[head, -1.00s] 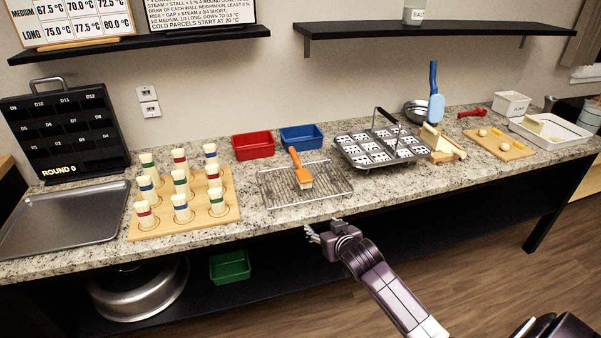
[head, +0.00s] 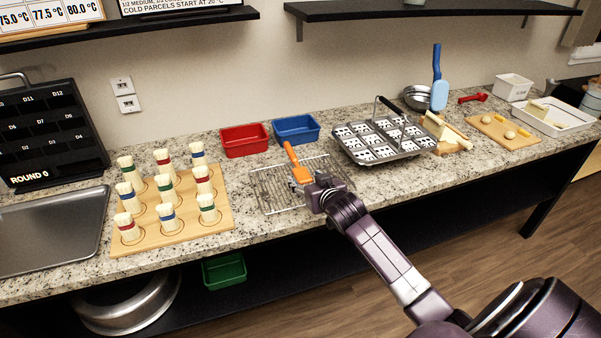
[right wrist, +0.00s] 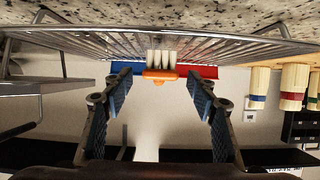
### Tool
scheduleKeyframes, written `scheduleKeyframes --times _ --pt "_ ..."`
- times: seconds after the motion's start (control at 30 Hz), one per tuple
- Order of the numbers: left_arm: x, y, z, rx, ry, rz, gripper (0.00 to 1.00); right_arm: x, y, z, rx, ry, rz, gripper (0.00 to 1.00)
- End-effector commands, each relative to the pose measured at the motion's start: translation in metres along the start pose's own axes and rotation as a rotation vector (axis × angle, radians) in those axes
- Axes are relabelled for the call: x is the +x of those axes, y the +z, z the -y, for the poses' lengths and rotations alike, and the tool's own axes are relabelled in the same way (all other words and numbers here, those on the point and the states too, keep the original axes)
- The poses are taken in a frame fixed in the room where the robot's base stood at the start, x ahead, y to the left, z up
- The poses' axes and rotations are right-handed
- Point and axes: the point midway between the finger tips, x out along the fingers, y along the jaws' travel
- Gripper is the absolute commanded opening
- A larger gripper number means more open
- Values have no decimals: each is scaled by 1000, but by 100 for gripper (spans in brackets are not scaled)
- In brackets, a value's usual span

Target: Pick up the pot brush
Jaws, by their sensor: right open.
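The pot brush (head: 297,166) has an orange handle and lies on the wire rack (head: 268,186) on the counter. My right gripper (head: 314,190) is at the rack's front, over the brush's near end, and hides its bristles in the head view. In the right wrist view, the brush's pale bristles and orange head (right wrist: 160,75) show between the two spread fingers of my right gripper (right wrist: 158,85). The fingers are open and apart from the brush, with a gap on each side. My left gripper is not in view.
Left of the rack is a wooden board (head: 222,214) with several banded pegs. Red (head: 245,140) and blue (head: 297,130) bins stand behind it. A metal tray with patterned tiles (head: 408,152) is to the right. The counter's front edge runs below my right arm.

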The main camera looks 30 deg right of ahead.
Motion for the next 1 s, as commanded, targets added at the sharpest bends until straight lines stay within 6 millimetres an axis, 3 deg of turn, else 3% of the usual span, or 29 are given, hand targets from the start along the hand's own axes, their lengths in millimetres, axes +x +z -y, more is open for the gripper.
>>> scheduleKeyframes --times 0.17,0.4,0.77,1.0 --pt "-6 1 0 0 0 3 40 17 -5 0 0 1 -1 53" --pt "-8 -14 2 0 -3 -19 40 43 -4 0 0 0 0 53" --pt "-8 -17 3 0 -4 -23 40 50 -4 0 -1 -1 0 53" --pt "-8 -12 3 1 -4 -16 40 50 -4 0 0 -1 0 30"
